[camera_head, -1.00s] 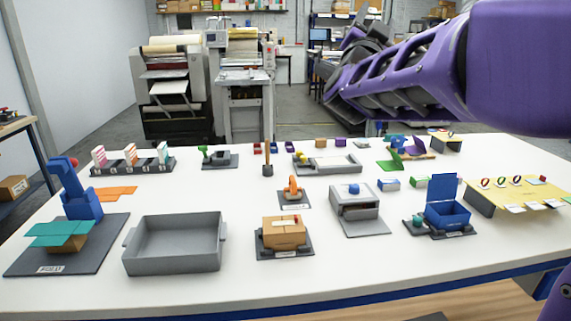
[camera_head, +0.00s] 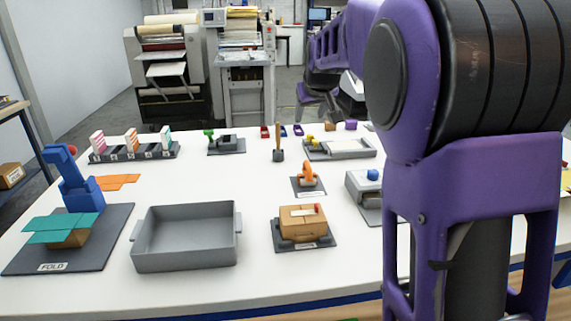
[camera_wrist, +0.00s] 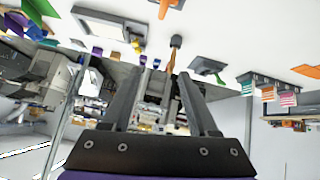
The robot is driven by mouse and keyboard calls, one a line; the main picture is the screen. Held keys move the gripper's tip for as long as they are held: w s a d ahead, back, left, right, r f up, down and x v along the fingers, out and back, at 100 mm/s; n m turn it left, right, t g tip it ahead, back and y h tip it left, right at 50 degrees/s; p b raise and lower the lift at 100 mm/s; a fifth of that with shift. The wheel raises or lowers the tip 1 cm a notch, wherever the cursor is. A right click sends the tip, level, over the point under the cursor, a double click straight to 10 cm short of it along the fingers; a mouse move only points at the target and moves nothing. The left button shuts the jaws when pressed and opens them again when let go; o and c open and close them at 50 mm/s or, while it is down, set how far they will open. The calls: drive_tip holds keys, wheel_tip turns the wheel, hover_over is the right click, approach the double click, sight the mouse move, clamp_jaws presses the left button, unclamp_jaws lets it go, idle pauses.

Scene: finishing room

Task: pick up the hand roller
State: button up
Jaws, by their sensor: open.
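An orange tool with an arched handle (camera_head: 308,175), the likeliest hand roller, stands on a small dark plate near the table's middle. I cannot make out a roller drum on it. Part of it shows at the top edge of the upside-down wrist view (camera_wrist: 167,4). My gripper (camera_wrist: 160,82) is open in the wrist view, its two fingers apart with nothing held between them. It is apart from the orange tool. In the head view, my arm hides the right part of the table, and I cannot make out the fingers.
An upright wooden-handled tool (camera_head: 279,145) stands behind the orange tool. A brown box (camera_head: 303,225) is in front. A grey tray (camera_head: 187,240), a blue press (camera_head: 75,185) and a colour rack (camera_head: 133,152) are left. A grey unit (camera_head: 366,195) stands right, partly hidden.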

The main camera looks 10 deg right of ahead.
wheel_tip(320, 180, down, 4)
drive_tip(key=s+d+g, duration=0.1)
drive_tip(key=d+g, duration=0.1)
drive_tip(key=b, duration=0.1)
approach(308, 164)
drive_tip(key=x, duration=0.3)
drive_tip(key=shift+b+x, duration=0.45)
drive_tip(key=shift+x, duration=2.45)
clamp_jaws()
drive_tip(key=shift+r, duration=0.1)
